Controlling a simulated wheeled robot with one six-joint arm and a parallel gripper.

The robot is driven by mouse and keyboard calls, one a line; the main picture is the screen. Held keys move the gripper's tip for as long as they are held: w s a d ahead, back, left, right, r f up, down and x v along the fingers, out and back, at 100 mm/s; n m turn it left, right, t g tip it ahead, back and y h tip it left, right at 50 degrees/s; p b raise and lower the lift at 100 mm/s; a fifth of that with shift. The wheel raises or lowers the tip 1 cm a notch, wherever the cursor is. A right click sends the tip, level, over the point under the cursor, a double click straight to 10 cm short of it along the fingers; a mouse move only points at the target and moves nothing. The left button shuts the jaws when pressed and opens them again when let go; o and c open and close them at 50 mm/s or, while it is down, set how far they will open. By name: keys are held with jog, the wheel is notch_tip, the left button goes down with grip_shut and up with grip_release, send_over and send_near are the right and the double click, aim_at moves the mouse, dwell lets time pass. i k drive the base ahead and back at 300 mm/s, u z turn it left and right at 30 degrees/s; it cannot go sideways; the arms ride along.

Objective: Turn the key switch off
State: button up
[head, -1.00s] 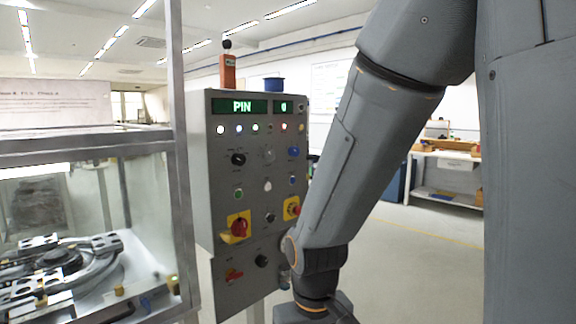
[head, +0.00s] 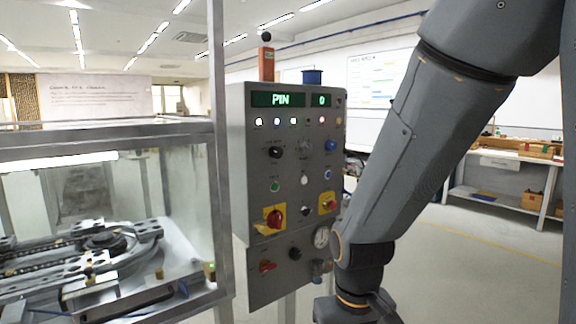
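The grey control panel (head: 253,190) stands upright in the middle of the head view, with a green display reading "PIN" and "0". Its face carries several small knobs and switches, including a black knob (head: 275,152), a silver-grey one (head: 305,147) and a dark one (head: 305,211). I cannot tell for sure which is the key switch or how it is turned. My arm reaches down in front of the right side of the panel. My gripper is below the picture's bottom edge and cannot be seen.
A red rotary switch (head: 275,217) on a yellow plate, a red button (head: 331,203) and a round gauge (head: 321,236) sit lower on the panel. A glass-walled case (head: 110,139) with a ring track stands close on the left. Open floor and a workbench (head: 497,180) lie right.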

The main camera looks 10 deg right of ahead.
aim_at(304, 211)
jog(key=k, duration=1.1)
jog(key=z, duration=0.95)
jog(key=i, duration=1.35)
jog(key=u, duration=0.7)
